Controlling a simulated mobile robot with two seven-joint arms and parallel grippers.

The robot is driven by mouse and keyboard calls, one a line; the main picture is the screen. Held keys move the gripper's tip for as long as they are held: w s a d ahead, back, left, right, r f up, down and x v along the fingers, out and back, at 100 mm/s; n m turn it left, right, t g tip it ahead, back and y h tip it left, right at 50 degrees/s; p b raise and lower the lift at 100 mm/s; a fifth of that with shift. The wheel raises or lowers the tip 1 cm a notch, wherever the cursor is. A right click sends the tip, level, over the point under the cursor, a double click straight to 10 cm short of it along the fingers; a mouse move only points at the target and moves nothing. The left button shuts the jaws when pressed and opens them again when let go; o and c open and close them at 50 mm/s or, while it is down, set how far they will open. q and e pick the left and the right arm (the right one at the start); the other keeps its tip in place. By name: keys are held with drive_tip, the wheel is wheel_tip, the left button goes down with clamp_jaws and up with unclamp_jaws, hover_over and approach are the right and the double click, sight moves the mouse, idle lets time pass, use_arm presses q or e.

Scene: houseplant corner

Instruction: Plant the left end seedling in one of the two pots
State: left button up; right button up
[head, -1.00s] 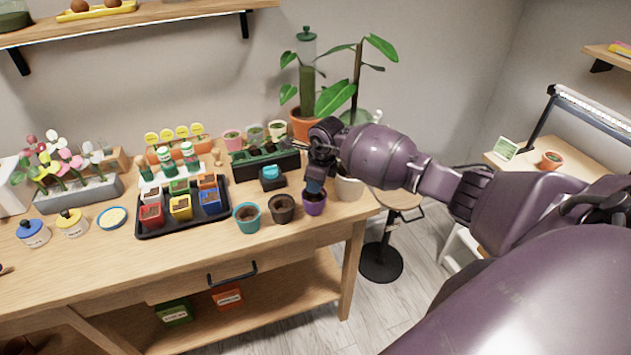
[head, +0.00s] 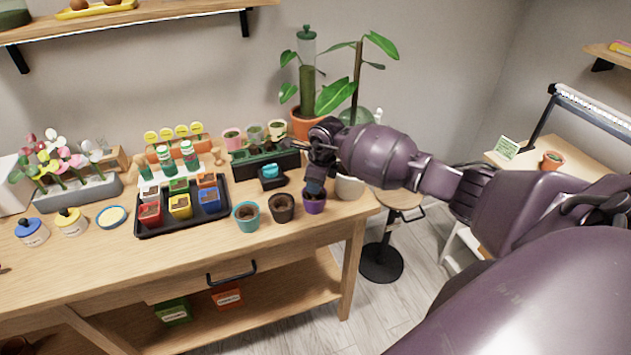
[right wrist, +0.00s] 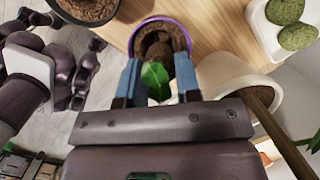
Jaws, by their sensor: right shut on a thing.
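My right gripper (head: 315,186) is over the purple pot (head: 314,207) at the right end of the bench's front row. In the right wrist view, its blue fingers (right wrist: 158,84) are shut on a seedling with a green leaf (right wrist: 155,76). Below the leaf, a brown plug shows at the opening in the soil of the purple pot (right wrist: 187,35); how deep it sits I cannot tell. A dark pot (head: 282,208) with soil stands just left of the purple pot, and a teal pot (head: 246,217) is further left. My left gripper is not in view.
A cream pot (head: 349,187) stands close to the right of the gripper. Behind are a dark seedling tray (head: 264,160) and a tall plant in a terracotta pot (head: 303,127). A black tray (head: 150,229) of coloured pots is to the left.

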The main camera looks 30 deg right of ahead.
drive_tip(key=shift+f+b, duration=0.5)
drive_tip(key=shift+f, duration=0.1)
idle(0.3)
drive_tip(key=o, duration=1.4)
drive_tip(key=shift+w+p+v, duration=0.15)
drive_tip(key=shift+p+v, duration=0.3)
drive_tip(key=shift+v, duration=0.2)
drive_tip(key=shift+w+p+v, duration=0.1)
drive_tip(key=shift+p+v, duration=0.35)
drive_tip(key=shift+v, duration=0.2)
drive_tip(key=shift+w+v, duration=0.1)
drive_tip(key=shift+v, duration=0.5)
drive_tip(key=shift+w+v, duration=0.15)
drive_tip(key=shift+v, duration=0.45)
drive_tip(key=shift+a+r, duration=0.1)
drive_tip(key=shift+r, duration=0.95)
